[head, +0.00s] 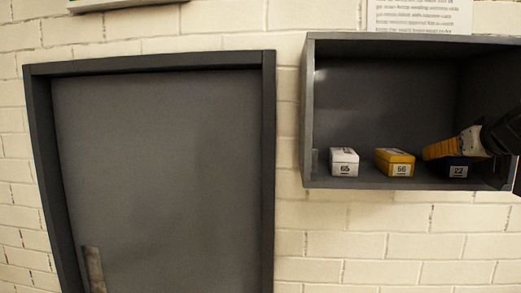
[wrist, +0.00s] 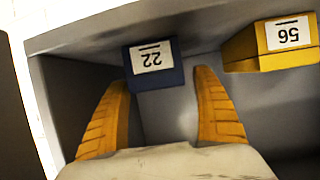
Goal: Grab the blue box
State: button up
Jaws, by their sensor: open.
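The blue box (head: 458,171) stands at the right end of the row inside the grey wall shelf, with a white label facing out. In the head view my gripper (head: 438,149) reaches in from the right, and its orange fingers partly cover the top of the box. In the wrist view the blue box (wrist: 157,80) shows between and beyond the two spread fingertips of my gripper (wrist: 162,77), with its label upside down. The gripper is open and holds nothing. I cannot tell whether a finger touches the box.
A yellow box (head: 394,162) stands left of the blue one, and it also shows beside the right finger in the wrist view (wrist: 272,58). A white box (head: 344,162) stands farther left. The shelf (head: 308,110) has side walls and a top. A grey door (head: 160,150) is at left.

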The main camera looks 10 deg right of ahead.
jog(key=shift+x, duration=1.05)
jog(key=shift+s+r, duration=0.1)
jog(key=shift+s, duration=0.15)
jog(key=shift+s+a+r, duration=0.1)
jog(key=shift+s+a, duration=0.05)
jog(key=shift+s, duration=0.1)
jog(key=c, duration=0.4)
jog(key=shift+w, duration=0.1)
jog(key=c, duration=0.9)
jog(key=shift+o, duration=0.2)
